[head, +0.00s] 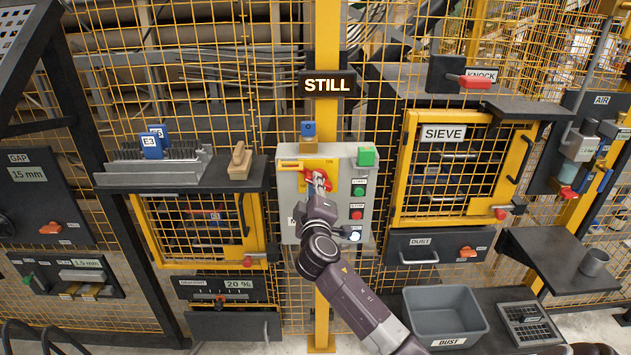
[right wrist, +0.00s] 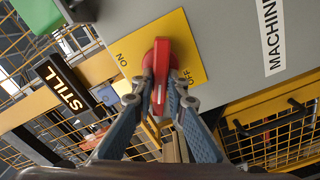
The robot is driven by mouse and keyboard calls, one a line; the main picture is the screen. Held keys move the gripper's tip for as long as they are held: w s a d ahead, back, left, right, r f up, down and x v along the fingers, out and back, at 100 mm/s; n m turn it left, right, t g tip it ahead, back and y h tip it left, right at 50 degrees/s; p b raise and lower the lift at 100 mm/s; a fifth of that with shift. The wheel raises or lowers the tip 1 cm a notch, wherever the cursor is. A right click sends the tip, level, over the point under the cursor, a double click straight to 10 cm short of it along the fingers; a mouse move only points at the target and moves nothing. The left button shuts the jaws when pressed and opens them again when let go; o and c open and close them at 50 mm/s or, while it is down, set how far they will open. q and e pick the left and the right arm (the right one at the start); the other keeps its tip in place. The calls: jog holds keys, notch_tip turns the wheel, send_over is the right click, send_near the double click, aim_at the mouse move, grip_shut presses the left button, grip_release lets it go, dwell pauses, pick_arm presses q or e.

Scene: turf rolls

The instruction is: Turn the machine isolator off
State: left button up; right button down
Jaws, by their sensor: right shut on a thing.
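The machine isolator is a red rotary handle (right wrist: 161,62) on a yellow plate (right wrist: 133,45) marked ON and OFF. In the right wrist view the handle stands between the two words; I cannot tell its exact setting. In the head view the red handle (head: 328,180) is on the upper part of a grey control box (head: 288,205), partly hidden by my gripper. My right gripper (head: 318,180) is at the handle, its two fingers (right wrist: 158,100) closed on either side of it. My left gripper is not in view.
A lit STILL sign (head: 327,85) hangs above the box. Green START and red STOP buttons (head: 357,214) sit right of the handle. A caged SIEVE door (head: 455,185) is to the right, a shelf with a wooden block (head: 240,162) to the left. A grey DUST bin (head: 445,315) stands below.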

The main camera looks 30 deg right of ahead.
jog(key=n, duration=0.2)
jog(key=n+p, duration=0.1)
jog(key=n, duration=0.2)
jog(key=shift+a+f+n+p, duration=0.1)
jog(key=shift+f+n+p, duration=0.2)
jog(key=shift+f+p, duration=0.05)
dwell(0.4)
jog(key=c, duration=1.9)
grip_release()
jog(key=shift+c, duration=0.2)
jog(key=v, duration=1.2)
